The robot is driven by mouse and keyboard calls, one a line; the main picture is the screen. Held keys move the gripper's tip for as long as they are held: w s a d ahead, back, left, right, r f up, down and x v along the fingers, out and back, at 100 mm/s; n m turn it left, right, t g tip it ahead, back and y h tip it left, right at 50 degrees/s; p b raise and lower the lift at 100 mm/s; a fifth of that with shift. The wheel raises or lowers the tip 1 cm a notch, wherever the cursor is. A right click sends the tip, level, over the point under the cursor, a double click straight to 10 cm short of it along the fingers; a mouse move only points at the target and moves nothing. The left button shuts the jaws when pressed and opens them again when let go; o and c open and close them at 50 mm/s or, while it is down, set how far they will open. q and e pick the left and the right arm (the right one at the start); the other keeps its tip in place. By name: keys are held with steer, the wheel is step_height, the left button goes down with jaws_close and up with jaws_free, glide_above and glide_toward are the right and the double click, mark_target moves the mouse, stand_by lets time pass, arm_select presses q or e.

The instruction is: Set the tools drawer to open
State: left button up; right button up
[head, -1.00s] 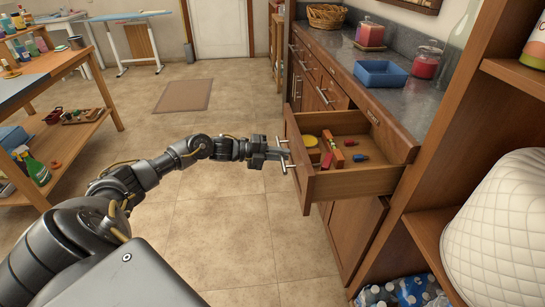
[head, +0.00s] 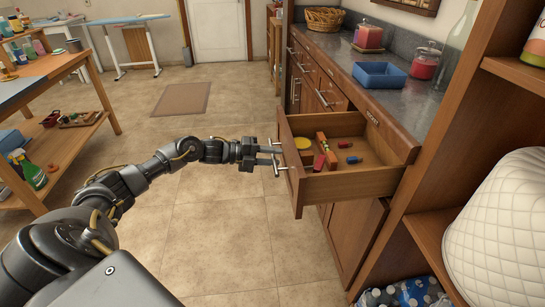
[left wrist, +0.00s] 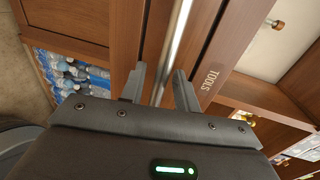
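The tools drawer (head: 355,184) is wooden and stands well out from the cabinet, with its inside in view. Its bar handle (head: 281,170) is on the front panel. My left gripper (head: 270,154) is at the handle. In the left wrist view, the handle (left wrist: 178,38) passes between the two parted fingers of the left gripper (left wrist: 161,82), with a gap visible beside the bar. The word TOOLS (left wrist: 211,78) shows on wood to the right of the handle. My right gripper is not in view.
Small colored items, including a yellow disc (head: 303,143), lie in the drawer. A blue tray (head: 380,75) and a basket (head: 325,19) stand on the counter. Water bottles (left wrist: 80,75) sit low beside the cabinet. The floor (head: 205,235) left of the drawer is clear.

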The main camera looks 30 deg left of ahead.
arm_select(q)
steer(key=v, duration=1)
steer(key=shift+s+a, duration=0.25)
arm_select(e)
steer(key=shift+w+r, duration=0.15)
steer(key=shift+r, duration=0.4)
arm_select(q)
steer(key=shift+r, duration=0.15)
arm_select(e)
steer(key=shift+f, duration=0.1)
